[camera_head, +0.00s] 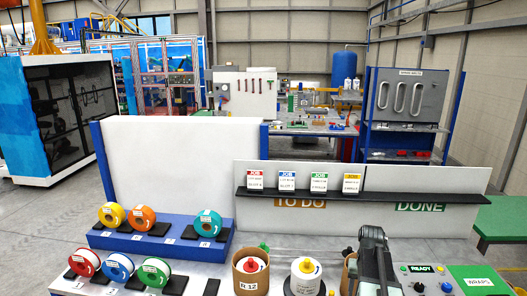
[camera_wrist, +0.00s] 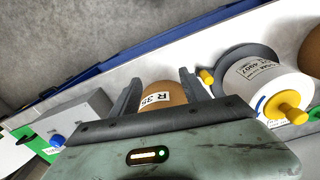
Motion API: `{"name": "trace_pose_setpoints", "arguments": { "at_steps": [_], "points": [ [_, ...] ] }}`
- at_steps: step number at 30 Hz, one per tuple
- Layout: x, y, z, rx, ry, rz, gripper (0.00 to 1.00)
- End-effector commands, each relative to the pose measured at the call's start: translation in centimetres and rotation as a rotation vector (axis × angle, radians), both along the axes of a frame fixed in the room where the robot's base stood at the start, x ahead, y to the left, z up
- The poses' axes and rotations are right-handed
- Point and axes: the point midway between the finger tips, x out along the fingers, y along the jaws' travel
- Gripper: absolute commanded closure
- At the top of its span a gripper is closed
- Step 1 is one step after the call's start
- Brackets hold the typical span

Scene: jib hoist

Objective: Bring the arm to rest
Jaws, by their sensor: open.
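My arm (camera_head: 374,262) stands folded at the lower right of the head view, over the near edge of the bench; its fingertips cannot be made out there. In the wrist view my gripper (camera_wrist: 160,84) is open, its two dark fingers set wide apart. A brown cylinder (camera_wrist: 164,96) with a white label starting "R 3" shows between the fingers. The fingers do not visibly press on it, and I cannot tell how far beyond them it lies.
A white spool with a yellow hub (camera_wrist: 285,108) lies right of my gripper. In the head view, a brown tub with a red-topped spool (camera_head: 250,272) and a yellow-topped spool (camera_head: 305,275) stand left of my arm. A control panel with a READY display (camera_head: 424,269) is right of it.

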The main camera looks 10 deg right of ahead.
Motion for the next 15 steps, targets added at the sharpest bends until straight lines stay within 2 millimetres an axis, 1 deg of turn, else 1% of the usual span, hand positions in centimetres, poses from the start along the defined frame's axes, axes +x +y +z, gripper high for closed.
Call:
{"name": "trace_pose_setpoints", "arguments": {
  "at_steps": [1,2,3,5,6,9,12,15],
  "points": [
    [0.7,4.8,-1.3,0.003,-0.002,0.069,0.47],
    [1.1,7.4,-1.7,0.006,-0.002,0.108,0.47],
    [1.5,10.9,-2.2,0.008,-0.003,0.160,0.47],
    [1.7,16.0,-2.9,0.013,-0.005,0.238,0.47],
    [1.6,19.1,-3.4,0.015,-0.005,0.287,0.47],
    [0.8,25.6,-4.2,0.020,-0.006,0.391,0.47],
    [0.0,29.8,-4.7,0.025,-0.006,0.461,0.47],
    [-0.4,31.6,-4.8,0.027,-0.006,0.492,0.47]
  ]
}}
